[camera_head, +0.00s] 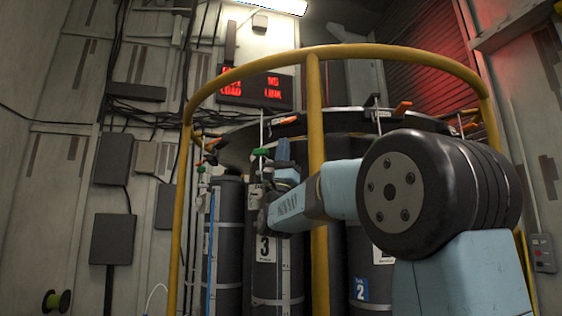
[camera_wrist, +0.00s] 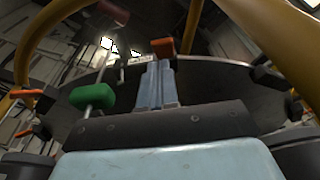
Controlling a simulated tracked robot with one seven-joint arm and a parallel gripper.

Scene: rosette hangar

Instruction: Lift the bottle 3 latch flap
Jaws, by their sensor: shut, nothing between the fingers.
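Bottle 3 (camera_head: 263,270) is a dark upright cylinder with a white "3" label, behind the yellow rail and partly hidden by my arm. My gripper (camera_head: 283,146) points up above it, its light-blue fingers together and empty. They also show in the wrist view (camera_wrist: 157,70). An orange flap (camera_wrist: 162,47) beside a small white label lies just past the fingertips, and it appears on the dark ring above the bottle in the head view (camera_head: 286,119). I cannot tell whether the fingers touch it.
A green handle (camera_wrist: 92,97) on a metal rod stands close to the left of my fingers. The yellow rail (camera_head: 316,120) encloses the bottles, with a post near my arm. Bottle 2 (camera_head: 361,270) stands to the right. Other orange flaps (camera_head: 403,108) sit along the ring.

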